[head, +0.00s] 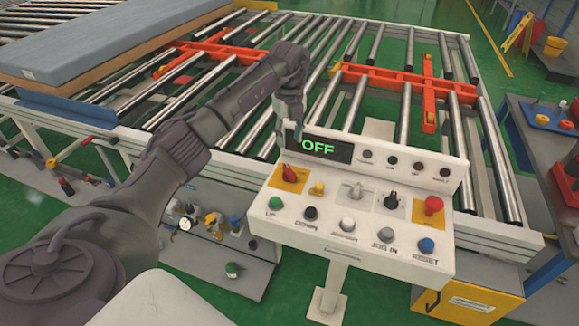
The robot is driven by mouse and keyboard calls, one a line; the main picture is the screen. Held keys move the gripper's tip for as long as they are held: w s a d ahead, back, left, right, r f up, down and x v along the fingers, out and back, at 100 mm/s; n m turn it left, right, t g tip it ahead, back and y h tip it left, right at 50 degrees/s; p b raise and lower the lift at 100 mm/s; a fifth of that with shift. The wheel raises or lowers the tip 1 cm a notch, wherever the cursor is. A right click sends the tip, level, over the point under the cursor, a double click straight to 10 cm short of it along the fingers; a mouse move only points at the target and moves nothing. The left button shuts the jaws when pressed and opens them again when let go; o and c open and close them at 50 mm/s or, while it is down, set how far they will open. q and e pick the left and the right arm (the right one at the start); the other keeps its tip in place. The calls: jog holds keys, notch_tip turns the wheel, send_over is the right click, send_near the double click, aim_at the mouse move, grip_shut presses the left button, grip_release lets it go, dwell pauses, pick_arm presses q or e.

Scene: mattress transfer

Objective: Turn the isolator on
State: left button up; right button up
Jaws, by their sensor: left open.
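The control panel (330,225) stands on a post in the middle of the head view. Its small screen (325,149) reads OFF in green. A red rotary handle on a yellow plate, which looks like the isolator (290,173), sits at the panel's upper left. My left gripper (292,140) points down just above and behind this handle, apart from it, and is open and empty. It covers the left end of the screen housing. The finger details are small and dark. My right gripper is not in view.
Other buttons and knobs sit close by, including a green button (275,203), a black selector (391,199) and a red mushroom button (433,205). The roller conveyor (470,190) lies behind the panel, with a mattress (100,40) at upper left. A side table (545,135) stands right.

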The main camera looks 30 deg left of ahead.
aim_at(290, 169)
pick_arm(q)
notch_tip(290, 169, down, 11)
jog(key=p, duration=0.3)
jog(key=shift+f, duration=0.45)
grip_shut()
